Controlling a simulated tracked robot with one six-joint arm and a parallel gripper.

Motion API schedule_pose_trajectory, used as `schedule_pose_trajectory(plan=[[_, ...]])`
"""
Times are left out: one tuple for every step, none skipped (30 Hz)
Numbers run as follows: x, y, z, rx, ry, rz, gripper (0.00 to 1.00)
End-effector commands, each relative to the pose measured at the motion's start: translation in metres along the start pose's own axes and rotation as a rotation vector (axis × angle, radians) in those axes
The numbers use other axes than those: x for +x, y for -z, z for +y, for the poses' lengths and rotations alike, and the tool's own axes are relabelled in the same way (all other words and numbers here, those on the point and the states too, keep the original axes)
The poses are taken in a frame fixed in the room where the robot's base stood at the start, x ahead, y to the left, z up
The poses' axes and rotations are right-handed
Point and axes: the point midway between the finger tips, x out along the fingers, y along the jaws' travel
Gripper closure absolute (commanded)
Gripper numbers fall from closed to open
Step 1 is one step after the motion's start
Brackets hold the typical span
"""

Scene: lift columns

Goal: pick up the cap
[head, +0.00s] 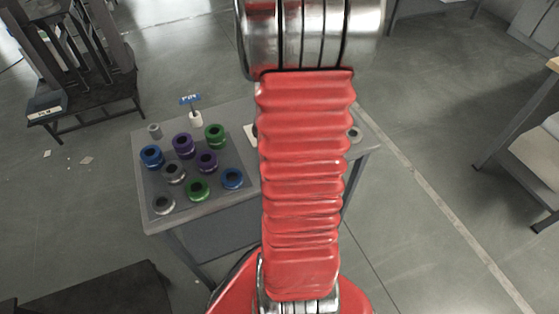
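Several round caps with dark centres stand on a dark mat (226,153) on the left part of a grey table (150,219). They include a blue cap (151,160), a purple cap (184,151), a green cap (214,141), a second purple cap (207,168), a second green cap (197,195), a second blue cap (232,183) and two grey caps (173,178) (164,210). I cannot tell which one the task means. My red ribbed arm hides the table's middle. My gripper is out of view.
A small grey cylinder (154,131) and a white post with a blue sign (190,99) stand at the table's back. A round grey piece (354,134) shows right of my arm. A dark rack (85,85) stands back left; a bench (540,140) is at right.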

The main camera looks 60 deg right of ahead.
Motion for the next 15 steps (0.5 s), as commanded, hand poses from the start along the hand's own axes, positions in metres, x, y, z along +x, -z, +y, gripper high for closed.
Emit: schedule_pose_trajectory(plan=[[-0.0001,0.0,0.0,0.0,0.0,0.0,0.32],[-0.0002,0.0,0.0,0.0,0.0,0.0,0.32],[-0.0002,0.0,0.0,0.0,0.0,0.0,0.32],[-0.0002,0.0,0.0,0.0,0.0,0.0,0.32],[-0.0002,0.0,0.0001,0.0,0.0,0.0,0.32],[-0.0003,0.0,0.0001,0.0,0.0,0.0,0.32],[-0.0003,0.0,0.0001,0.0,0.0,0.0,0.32],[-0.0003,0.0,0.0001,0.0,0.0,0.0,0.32],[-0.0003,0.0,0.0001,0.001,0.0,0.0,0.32],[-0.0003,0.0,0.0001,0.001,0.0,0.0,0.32],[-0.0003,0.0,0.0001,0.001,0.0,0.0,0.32],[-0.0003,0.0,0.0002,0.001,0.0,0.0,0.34],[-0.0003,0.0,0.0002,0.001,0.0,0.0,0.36],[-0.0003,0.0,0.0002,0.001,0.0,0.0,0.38],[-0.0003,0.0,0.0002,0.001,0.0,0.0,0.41]])
